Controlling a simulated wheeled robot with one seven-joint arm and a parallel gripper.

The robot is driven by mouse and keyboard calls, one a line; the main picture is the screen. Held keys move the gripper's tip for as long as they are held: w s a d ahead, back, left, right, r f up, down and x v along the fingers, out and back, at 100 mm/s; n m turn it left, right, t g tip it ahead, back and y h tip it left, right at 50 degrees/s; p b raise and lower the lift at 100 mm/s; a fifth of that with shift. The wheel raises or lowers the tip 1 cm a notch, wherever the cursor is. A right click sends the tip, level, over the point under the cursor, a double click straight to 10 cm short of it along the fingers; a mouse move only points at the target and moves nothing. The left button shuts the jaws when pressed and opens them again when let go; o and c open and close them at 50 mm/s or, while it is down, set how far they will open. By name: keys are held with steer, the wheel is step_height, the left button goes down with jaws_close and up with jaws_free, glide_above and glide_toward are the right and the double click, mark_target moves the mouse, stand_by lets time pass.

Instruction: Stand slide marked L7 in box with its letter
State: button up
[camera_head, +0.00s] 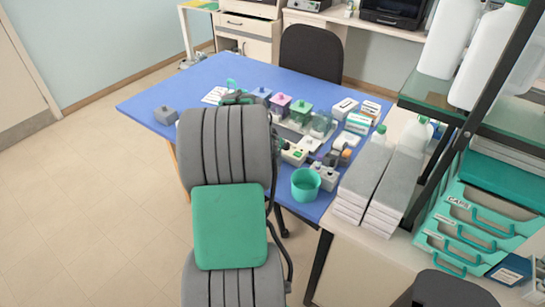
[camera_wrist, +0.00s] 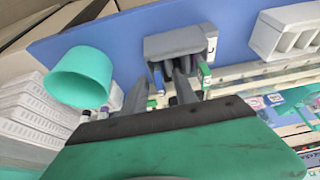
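My gripper (camera_wrist: 163,86) has two dark fingers that stand apart below a grey slotted block (camera_wrist: 180,44). Nothing is clearly held between them, though dark shapes near the tips are hard to make out. A small white label shows on the block's right end, and a green-and-white label (camera_wrist: 206,76) shows just below it; I cannot read either. What seems to be the same block (camera_head: 325,174) is beside the teal cup in the head view. I cannot identify the L7 slide. My arm hides the gripper's fingers in the head view.
The teal cup (camera_head: 305,184) stands near the front edge of the blue table (camera_head: 150,98). Pink and green lidded jars (camera_head: 280,104) stand further back. Grey-topped white stacks (camera_head: 367,178) and a shelf rack are at the right. A white compartmented holder (camera_wrist: 287,32) is at the wrist view's upper right.

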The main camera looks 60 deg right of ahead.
steer(key=b+v, duration=0.1)
steer(key=v, duration=0.6)
steer(key=shift+r, duration=0.4)
steer(key=shift+a, duration=0.15)
steer(key=a+f+n+y, duration=0.3)
steer(key=a+f+n, duration=0.45)
steer(key=a, duration=0.55)
steer(key=w+a+r+n+t, duration=0.1)
steer(key=w+a+r+n, duration=0.1)
steer(key=a, duration=0.8)
steer(key=w+a+r+n+t+y, duration=0.1)
steer(key=w+a+r+n+t, duration=0.1)
steer(key=a+n, duration=0.4)
steer(key=w+a+r+n+t, duration=0.1)
steer(key=w+a+r+n, duration=0.3)
steer(key=a, duration=1.1)
steer(key=shift+w+a+t, duration=0.3)
steer(key=shift+w+a, duration=0.05)
steer(key=shift+w, duration=0.4)
